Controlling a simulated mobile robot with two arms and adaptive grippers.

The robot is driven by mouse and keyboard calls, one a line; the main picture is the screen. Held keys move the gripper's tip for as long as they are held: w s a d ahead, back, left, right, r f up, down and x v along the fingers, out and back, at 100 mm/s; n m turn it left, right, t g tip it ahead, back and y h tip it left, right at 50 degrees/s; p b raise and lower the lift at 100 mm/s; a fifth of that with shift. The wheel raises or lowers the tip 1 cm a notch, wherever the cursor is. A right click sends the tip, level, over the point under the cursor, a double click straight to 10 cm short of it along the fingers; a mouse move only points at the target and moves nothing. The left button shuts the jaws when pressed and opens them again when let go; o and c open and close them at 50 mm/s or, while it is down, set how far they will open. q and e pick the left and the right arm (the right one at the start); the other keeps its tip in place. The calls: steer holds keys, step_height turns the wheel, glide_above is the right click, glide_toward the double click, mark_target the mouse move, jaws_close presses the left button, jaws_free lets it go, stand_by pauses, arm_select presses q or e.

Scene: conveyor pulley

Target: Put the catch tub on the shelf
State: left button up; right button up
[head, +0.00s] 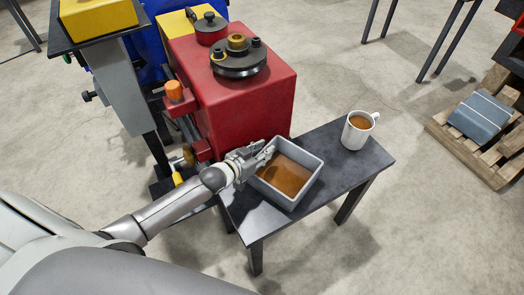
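The catch tub (311,173) is a grey rectangular open tub with brown stuff inside. In the head view it is level at the left part of a low dark table (345,178), right beside the red machine. I cannot tell whether it rests on the top or hangs just above it. My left gripper (264,156) is at the tub's left rim, with its fingers at the wall. The fingers are small and overlap the rim, so their grip is unclear. My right gripper is out of view. No thing here is clearly marked as the shelf.
A white mug (355,137) of brown drink stands on the table's right part. The red machine (262,105) with a dark pulley (238,62) is behind the tub. A wooden pallet (465,140) with a grey box lies at right. Concrete floor is clear between.

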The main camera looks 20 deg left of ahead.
arm_select(q)
steer(key=shift+r, duration=0.2)
steer(key=shift+s+a, duration=0.15)
steer(key=shift+s, duration=0.15)
steer(key=p+v, duration=0.1)
steer(key=v, duration=1)
steer(key=shift+s, duration=0.15)
